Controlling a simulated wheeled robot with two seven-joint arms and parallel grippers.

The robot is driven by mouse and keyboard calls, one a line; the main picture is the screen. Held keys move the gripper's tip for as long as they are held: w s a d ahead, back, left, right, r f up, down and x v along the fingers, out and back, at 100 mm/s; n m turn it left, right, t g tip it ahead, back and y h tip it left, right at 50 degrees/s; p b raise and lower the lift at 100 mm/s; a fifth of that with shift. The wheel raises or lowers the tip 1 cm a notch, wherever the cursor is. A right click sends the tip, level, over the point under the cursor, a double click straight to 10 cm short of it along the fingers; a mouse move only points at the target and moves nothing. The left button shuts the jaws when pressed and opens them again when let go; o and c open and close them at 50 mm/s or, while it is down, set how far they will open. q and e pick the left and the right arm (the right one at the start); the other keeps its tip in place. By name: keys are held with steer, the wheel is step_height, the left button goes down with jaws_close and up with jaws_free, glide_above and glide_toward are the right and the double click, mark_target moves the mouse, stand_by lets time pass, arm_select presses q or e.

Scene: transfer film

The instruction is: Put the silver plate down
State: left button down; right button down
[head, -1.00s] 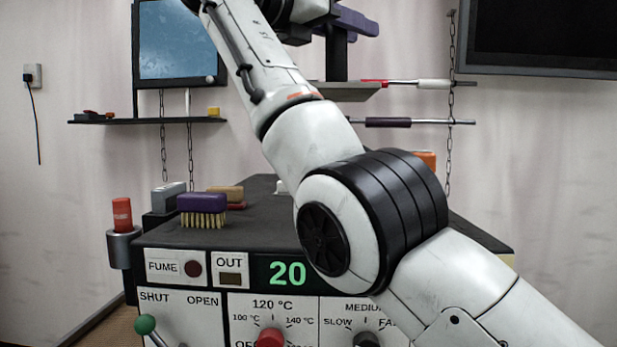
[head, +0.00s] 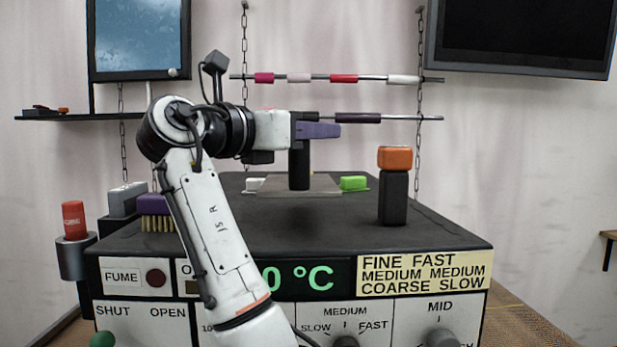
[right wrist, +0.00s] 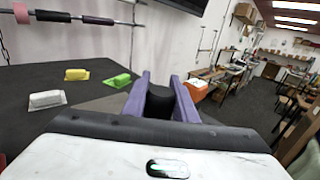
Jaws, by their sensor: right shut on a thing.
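The silver plate (head: 326,183) is a flat grey sheet with a black upright handle (head: 299,168). My right gripper (head: 316,131), with purple fingers, is shut on the top of that handle. The plate is level and appears to hang a little above the dark bench top (head: 345,225), with a soft shadow under it. In the right wrist view the handle (right wrist: 160,103) stands between the purple fingers, and part of the plate (right wrist: 108,104) shows below. My left gripper is not in view.
Near the plate lie a white block (right wrist: 47,99), a yellow block (right wrist: 77,75) and a green block (head: 355,183). An orange-topped black post (head: 394,160) stands to the right. A purple brush (head: 155,205) and grey block (head: 126,199) are left. Rods (head: 380,118) hang behind.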

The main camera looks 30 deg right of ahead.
mark_target(292, 167)
steer(key=shift+f, duration=2.75)
steer(key=shift+f, duration=0.15)
steer(key=c, duration=1.4)
jaws_free()
steer(key=shift+c, duration=0.2)
steer(key=shift+a, duration=0.1)
steer(key=b+v, duration=0.1)
steer(key=v, duration=0.6)
steer(key=shift+s+a, duration=0.15)
steer(key=shift+a, duration=0.05)
